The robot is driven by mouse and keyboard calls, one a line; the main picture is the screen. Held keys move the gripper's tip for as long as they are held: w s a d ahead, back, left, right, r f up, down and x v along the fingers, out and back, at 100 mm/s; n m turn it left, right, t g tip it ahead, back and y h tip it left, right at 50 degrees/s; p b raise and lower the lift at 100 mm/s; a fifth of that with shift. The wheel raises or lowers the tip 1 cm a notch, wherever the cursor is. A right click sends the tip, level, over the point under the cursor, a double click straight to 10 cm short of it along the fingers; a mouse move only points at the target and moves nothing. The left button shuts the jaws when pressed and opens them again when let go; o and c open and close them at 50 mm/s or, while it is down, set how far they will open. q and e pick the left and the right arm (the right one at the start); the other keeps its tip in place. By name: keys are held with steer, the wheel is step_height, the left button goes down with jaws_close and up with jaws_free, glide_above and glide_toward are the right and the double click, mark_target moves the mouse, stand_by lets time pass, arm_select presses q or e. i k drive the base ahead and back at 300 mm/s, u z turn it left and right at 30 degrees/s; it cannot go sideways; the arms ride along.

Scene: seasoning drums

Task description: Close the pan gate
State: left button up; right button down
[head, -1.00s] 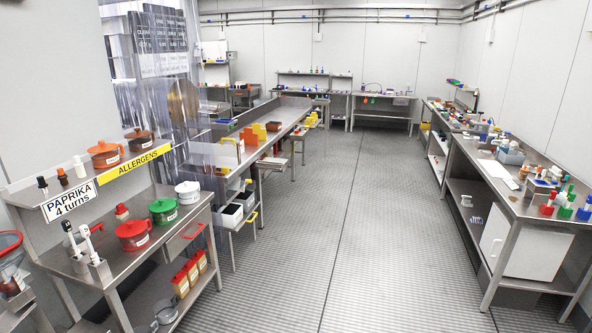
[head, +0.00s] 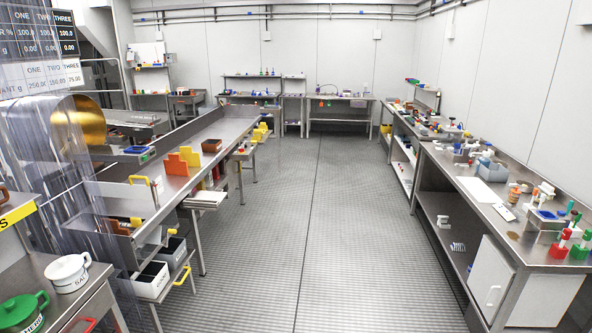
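I cannot pick out a pan gate with certainty in the head view. A gold round drum or pan (head: 80,122) shows at the left, partly behind a clear strip curtain (head: 60,200). A long steel bench (head: 200,132) runs away from me on the left. Upright orange plates (head: 180,162) stand on it, and a yellow handle (head: 140,181) is at its near end. Whether any of these belongs to the gate, and whether it is open, I cannot tell. Neither of my grippers is in view.
A steel shelf with a white lidded pot (head: 68,274) and a green lidded pot (head: 22,310) is close at the lower left. A long bench (head: 470,186) with bottles and tools lines the right wall. The ribbed floor (head: 300,220) between the benches is clear.

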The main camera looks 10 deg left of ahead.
mark_target(131, 191)
steer(key=u, duration=0.1)
steer(key=i, duration=1.85)
steer(key=u, duration=1.05)
steer(key=i, duration=1.2)
steer(key=u, duration=1.05)
